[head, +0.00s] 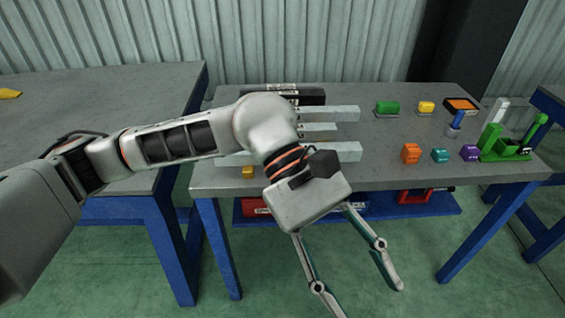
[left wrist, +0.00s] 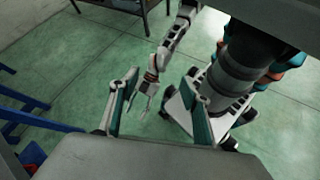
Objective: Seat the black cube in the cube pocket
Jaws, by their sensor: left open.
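I cannot pick out the black cube or the cube pocket with certainty. A dark long block (head: 305,96) lies at the back of the workbench, partly behind my left arm. My left gripper (head: 366,300) hangs open and empty over the floor in front of the bench, well below its top. The left wrist view shows its two fingers spread apart (left wrist: 163,76) with only floor and robot parts beyond. In that view my right gripper (left wrist: 147,98) is small and low over the floor; its opening is unclear. My left arm hides part of the bench's left side.
The workbench (head: 360,175) holds pale grey bars (head: 335,151), a green block (head: 387,108), a yellow block (head: 426,107), an orange block (head: 411,153), a teal block (head: 440,155), a purple block (head: 469,152), an orange-rimmed dark tray (head: 461,104) and a green fixture (head: 505,155). Another table (head: 130,95) stands left.

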